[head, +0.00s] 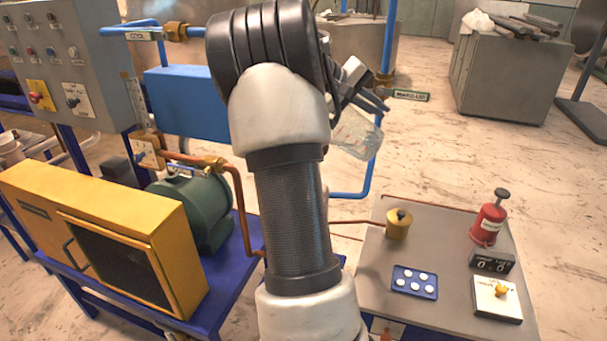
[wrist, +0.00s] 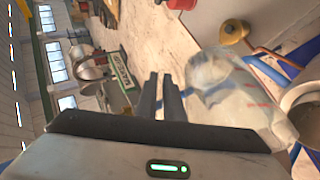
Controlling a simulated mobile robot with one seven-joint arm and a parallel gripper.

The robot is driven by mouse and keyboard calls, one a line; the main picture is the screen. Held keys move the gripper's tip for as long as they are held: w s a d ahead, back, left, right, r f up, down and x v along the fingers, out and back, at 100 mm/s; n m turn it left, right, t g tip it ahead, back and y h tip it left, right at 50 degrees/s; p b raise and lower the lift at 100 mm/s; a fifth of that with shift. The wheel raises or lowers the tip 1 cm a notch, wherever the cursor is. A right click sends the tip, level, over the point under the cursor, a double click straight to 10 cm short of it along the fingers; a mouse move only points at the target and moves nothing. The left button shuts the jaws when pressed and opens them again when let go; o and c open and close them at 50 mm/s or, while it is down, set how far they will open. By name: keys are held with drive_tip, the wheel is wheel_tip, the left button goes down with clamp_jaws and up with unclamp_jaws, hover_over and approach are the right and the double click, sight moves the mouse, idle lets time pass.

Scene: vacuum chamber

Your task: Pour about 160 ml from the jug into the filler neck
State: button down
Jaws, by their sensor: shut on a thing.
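The clear jug (head: 357,135) hangs in the air behind my arm in the head view, looking tilted. In the wrist view the see-through jug (wrist: 240,95) lies right of the fingers, with faint red marks on its wall. My gripper (head: 372,100) is shut on the jug; its dark fingers also show in the wrist view (wrist: 160,97). The grip point and the liquid level are not clear. A pale round rim with a dark opening (wrist: 305,108) is at the wrist view's right edge; I cannot tell whether it is the filler neck.
A bench (head: 440,245) at right holds a brass pot (head: 398,223), a red canister (head: 488,220) and a blue button tray (head: 414,282). A yellow cabinet (head: 110,235) and green motor (head: 195,205) stand left. Blue pipes (head: 389,35) rise near the jug. Open floor lies beyond.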

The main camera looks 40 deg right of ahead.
sight(385, 115)
drive_tip(key=shift+w+a+r+g+h, duration=0.15)
drive_tip(key=shift+w+r+h, duration=0.05)
drive_tip(key=shift+r, duration=0.25)
drive_tip(key=shift+w+a+r+g+h, duration=0.15)
drive_tip(key=shift+r+h, duration=0.05)
drive_tip(key=shift+r, duration=0.25)
idle(0.5)
drive_tip(key=shift+s+d, duration=0.2)
drive_tip(key=shift+r+n+h, duration=0.3)
drive_tip(key=shift+r, duration=0.1)
idle(1.2)
drive_tip(key=s+f+y, duration=0.1)
drive_tip(key=s+d+f+t+y, duration=0.1)
drive_tip(key=f, duration=0.1)
drive_tip(key=d+f+m+p, duration=0.1)
drive_tip(key=shift+s+f+t+y, duration=0.35)
drive_tip(key=shift+s+t+y, duration=0.05)
drive_tip(key=shift+d+f, duration=0.1)
drive_tip(key=shift+f, duration=0.3)
drive_tip(key=shift+w, duration=0.15)
drive_tip(key=shift+f+y, duration=0.25)
drive_tip(key=shift+y, duration=0.05)
drive_tip(key=shift+f+t, duration=0.3)
drive_tip(key=shift+s, duration=0.2)
idle(0.3)
